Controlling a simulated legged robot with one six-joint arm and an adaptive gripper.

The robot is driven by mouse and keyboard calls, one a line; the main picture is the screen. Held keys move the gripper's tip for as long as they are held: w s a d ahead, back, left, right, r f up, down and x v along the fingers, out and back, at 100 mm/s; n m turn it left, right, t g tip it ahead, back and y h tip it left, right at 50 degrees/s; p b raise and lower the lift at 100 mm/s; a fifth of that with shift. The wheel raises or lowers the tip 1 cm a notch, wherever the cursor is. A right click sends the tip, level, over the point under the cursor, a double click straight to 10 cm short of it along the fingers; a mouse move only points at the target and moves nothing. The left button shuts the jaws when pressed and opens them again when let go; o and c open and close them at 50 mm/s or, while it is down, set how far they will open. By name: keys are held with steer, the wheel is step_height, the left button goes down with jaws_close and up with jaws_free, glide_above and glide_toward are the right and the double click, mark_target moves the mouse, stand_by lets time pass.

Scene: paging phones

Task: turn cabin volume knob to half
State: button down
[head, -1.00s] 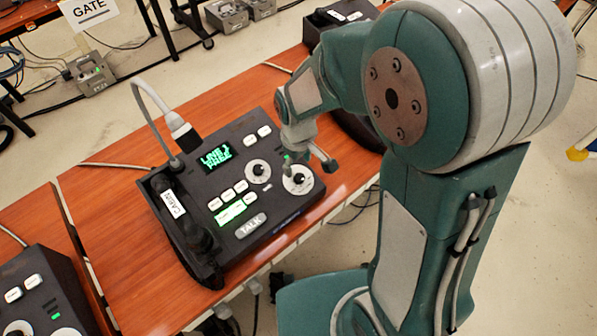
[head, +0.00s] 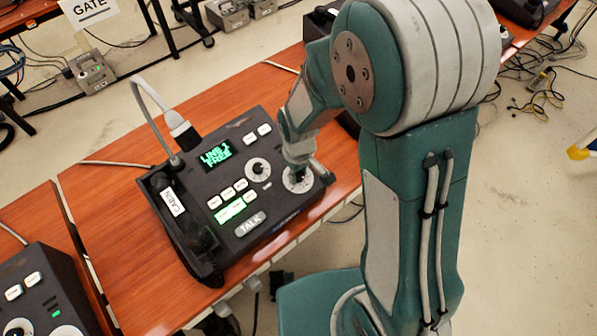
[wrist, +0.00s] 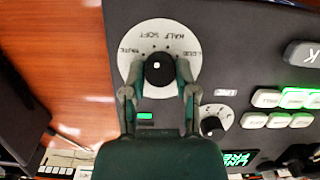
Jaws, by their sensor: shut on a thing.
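The dark phone unit with the CABIN label (head: 172,203) sits on the wooden table. Its right-hand volume dial is a white disc (head: 301,187) with a black knob (wrist: 160,70). In the wrist view the disc is marked with words including HALF, SOFT and LOUD around the knob. A pale dot shows on the knob's top; which mark the knob points at is unclear. My gripper (wrist: 160,80) is shut on the knob, one finger on each side. In the head view my gripper (head: 299,172) hides most of the knob.
A second knob (head: 258,169) is beside the dial, near the lit screen (head: 215,153). A handset (head: 193,225) lies along the left side. Another phone (head: 40,295) is at lower left.

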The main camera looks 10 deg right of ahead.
steer(key=shift+s+f+m, duration=0.1)
steer(key=shift+s+m, duration=0.05)
steer(key=shift+m, duration=0.25)
stand_by(0.4)
steer(key=m, duration=0.3)
steer(key=shift+d+y, duration=0.15)
steer(key=shift+y, duration=0.25)
steer(key=shift+m+g+y, duration=0.3)
steer(key=shift+m+y, duration=0.2)
steer(key=shift+m, duration=1.4)
steer(key=shift+s, duration=0.1)
steer(key=shift+c, duration=1.9)
jaws_free()
steer(key=shift+w, duration=0.2)
